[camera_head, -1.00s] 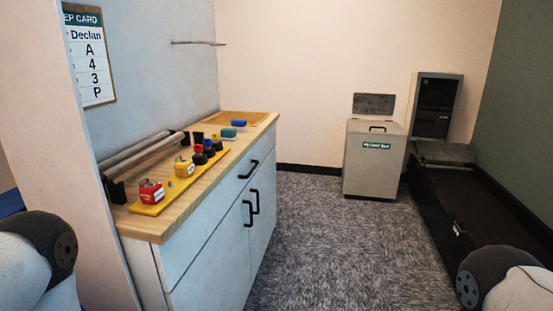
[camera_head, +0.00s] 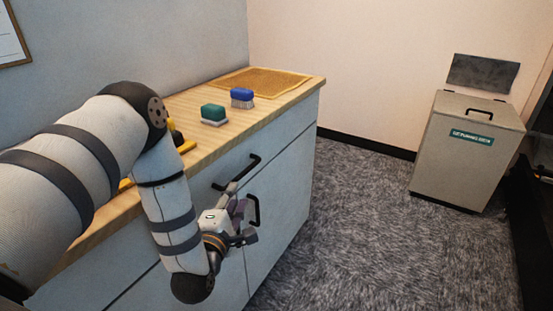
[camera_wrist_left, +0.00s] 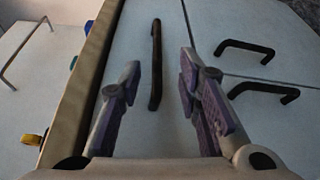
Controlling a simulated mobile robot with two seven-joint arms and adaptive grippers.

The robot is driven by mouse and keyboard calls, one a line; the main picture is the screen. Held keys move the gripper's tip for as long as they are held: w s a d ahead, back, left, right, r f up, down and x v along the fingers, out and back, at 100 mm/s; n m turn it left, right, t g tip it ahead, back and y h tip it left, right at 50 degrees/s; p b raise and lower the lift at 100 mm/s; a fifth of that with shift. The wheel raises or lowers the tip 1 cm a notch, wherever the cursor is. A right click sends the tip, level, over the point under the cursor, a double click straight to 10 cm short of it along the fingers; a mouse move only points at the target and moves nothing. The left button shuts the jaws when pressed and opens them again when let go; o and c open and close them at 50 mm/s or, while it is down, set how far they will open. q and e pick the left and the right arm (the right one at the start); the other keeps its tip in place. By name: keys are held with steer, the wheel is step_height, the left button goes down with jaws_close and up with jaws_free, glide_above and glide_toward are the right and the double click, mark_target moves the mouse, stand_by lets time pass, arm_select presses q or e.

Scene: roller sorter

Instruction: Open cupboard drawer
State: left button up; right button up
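The cupboard (camera_head: 285,195) has a white front and a wooden top. Its drawer is shut and carries a black bar handle (camera_head: 250,163). My left gripper (camera_head: 237,196) is open in front of the cupboard front, close to the drawer handle. In the left wrist view, the drawer handle (camera_wrist_left: 156,62) shows between the two spread fingers of my left gripper (camera_wrist_left: 160,72), nearer the left finger. I cannot tell how far the fingertips are from the drawer front. A black door handle (camera_head: 254,210) is just beside the gripper; both door handles show in the left wrist view. My right gripper is not in view.
A green brush (camera_head: 213,113), a blue brush (camera_head: 242,96) and a tan mat (camera_head: 262,80) are on the cupboard top. A grey lidded bin (camera_head: 465,150) stands at the right. Carpeted floor (camera_head: 365,230) between them is clear.

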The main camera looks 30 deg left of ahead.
mark_target(244, 172)
arm_select(q)
steer(key=x, duration=0.5)
steer(key=b+x, duration=0.1)
steer(key=x, duration=0.4)
steer(key=shift+w+a+r, duration=0.1)
steer(key=shift+w+a, duration=0.1)
steer(key=shift+a, duration=0.15)
steer(key=shift+w+a, duration=0.1)
steer(key=shift+w, duration=0.25)
jaws_close()
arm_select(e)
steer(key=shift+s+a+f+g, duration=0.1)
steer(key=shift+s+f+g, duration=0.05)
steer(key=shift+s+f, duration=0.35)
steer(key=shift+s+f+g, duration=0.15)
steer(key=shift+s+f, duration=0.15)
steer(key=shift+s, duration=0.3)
